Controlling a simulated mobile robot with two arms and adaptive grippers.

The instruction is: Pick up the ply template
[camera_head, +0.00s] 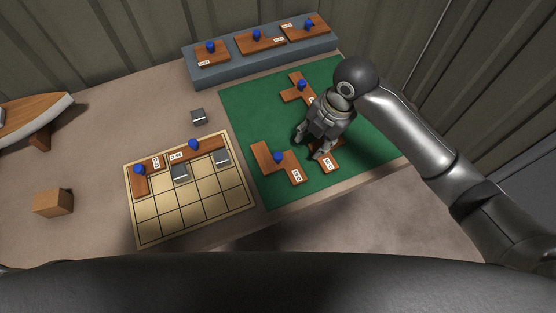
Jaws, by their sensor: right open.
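Several brown ply templates with blue knobs and white labels are in view. One template (266,155) lies at the front left of the green mat (240,107). Another (294,92) lies farther back on the mat, partly hidden by my right gripper. A third (329,166) lies under my right gripper; its knob is hidden. My right gripper (308,148) is open, fingers pointing down, over this third template. I cannot tell if the fingers touch it. Which template the task means is not clear from the picture. My left gripper is not in view.
A gridded board (206,205) at the left holds two templates and two grey blocks. Another grey block (198,116) lies behind it. A blue-grey shelf (224,73) at the back carries three templates. A wooden block (53,203) and a boat model (32,112) stand far left.

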